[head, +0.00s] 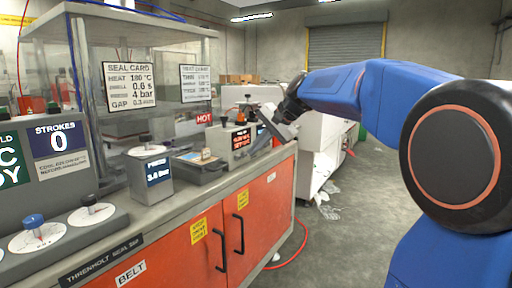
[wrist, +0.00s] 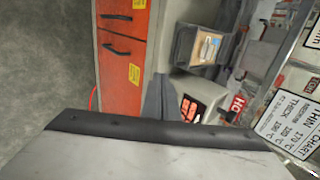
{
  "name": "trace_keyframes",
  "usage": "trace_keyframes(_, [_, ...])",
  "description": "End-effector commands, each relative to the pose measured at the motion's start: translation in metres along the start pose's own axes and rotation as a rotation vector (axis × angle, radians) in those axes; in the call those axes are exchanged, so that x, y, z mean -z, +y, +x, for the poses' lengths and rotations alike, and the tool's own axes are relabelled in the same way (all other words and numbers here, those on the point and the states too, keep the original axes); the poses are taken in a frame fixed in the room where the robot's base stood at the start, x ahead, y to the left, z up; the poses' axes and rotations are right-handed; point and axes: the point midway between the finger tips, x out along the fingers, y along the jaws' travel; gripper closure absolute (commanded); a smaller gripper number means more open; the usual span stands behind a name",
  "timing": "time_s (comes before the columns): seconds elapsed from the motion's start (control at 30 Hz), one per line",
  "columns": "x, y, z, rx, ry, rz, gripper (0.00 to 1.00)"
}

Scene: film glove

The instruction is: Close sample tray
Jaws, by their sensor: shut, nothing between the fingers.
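The sample tray (head: 205,176) is a low grey tray on the bench top, left of my gripper in the head view, with a small tan piece lying in it. In the wrist view the tray (wrist: 184,46) shows at the upper middle, dark-rimmed, with the tan piece inside. Whether it is pulled out or pushed in is hard to tell. My gripper (head: 256,147) is shut and empty, pointing down near the bench's far end, to the right of the tray and apart from it. Its grey fingers (wrist: 159,90) show below the tray in the wrist view.
A box with a red-lit display (head: 241,138) stands close behind my gripper. A grey box with a blue display (head: 152,170) stands left of the tray. Orange cupboards (head: 250,225) with black handles are below the bench. The floor (head: 365,230) on the right is largely clear.

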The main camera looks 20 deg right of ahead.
Motion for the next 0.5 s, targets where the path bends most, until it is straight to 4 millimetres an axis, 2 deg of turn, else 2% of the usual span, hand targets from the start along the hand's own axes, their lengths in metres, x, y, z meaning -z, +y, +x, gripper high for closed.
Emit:
trace_keyframes(0.1, [-0.001, 0.001, 0.023, -0.002, -0.003, 0.0, 1.0])
trace_keyframes(0.37, [-0.001, 0.001, 0.068, -0.002, -0.003, 0.0, 1.0])
trace_keyframes(0.5, [-0.001, -0.013, 0.082, -0.001, -0.002, -0.003, 1.0])
